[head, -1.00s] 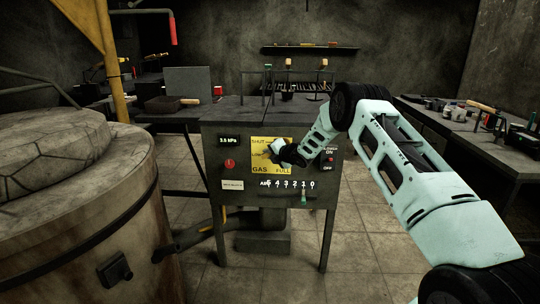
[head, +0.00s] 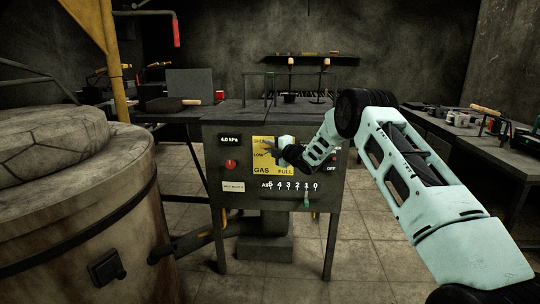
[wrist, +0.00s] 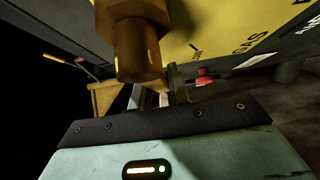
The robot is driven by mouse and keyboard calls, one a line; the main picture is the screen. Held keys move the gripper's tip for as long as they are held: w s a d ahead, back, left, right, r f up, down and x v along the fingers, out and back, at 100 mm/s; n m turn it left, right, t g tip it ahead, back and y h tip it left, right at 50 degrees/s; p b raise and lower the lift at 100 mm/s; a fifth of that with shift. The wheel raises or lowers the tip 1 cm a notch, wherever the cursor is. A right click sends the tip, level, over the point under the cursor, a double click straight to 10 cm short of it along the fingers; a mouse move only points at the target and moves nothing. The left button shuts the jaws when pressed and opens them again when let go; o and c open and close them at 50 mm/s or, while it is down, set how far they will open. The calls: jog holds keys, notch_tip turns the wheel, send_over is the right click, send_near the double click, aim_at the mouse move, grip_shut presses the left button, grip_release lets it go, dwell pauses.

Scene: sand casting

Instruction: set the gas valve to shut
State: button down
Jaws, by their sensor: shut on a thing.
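The gas valve is on a yellow plate (head: 259,168) marked SHUT, LOW, GAS and FULL, on the front of a dark grey control cabinet (head: 230,205). My gripper (head: 279,151) is at the right part of this plate and hides most of the valve handle, so its exact setting cannot be told. In the wrist view, a brass valve part (wrist: 135,45) stands large before the yellow plate (wrist: 215,30). My gripper (wrist: 165,97) is shut there, its fingertips partly hidden behind the brass part. A small display (head: 229,139) on the cabinet appears to read 4.0 kPa.
A red button (head: 231,164) sits left of the plate and a numbered slider (head: 307,199) below it. A round stone-topped furnace (head: 80,225) stands close on the left. A bench with tools (head: 470,135) is on the right.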

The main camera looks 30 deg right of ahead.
jog(key=shift+r+m, duration=0.15)
jog(key=shift+m, duration=0.15)
jog(key=shift+d+t, duration=0.1)
jog(key=shift+t, duration=0.2)
jog(key=c, duration=1.3)
grip_release()
jog(key=shift+r, duration=0.1)
jog(key=s+d, duration=0.1)
jog(key=s, duration=0.4)
jog(key=s+d, duration=0.1)
jog(key=s, duration=0.5)
jog(key=s+d+p, duration=0.1)
jog(key=s, duration=0.5)
jog(key=shift+d, duration=0.1)
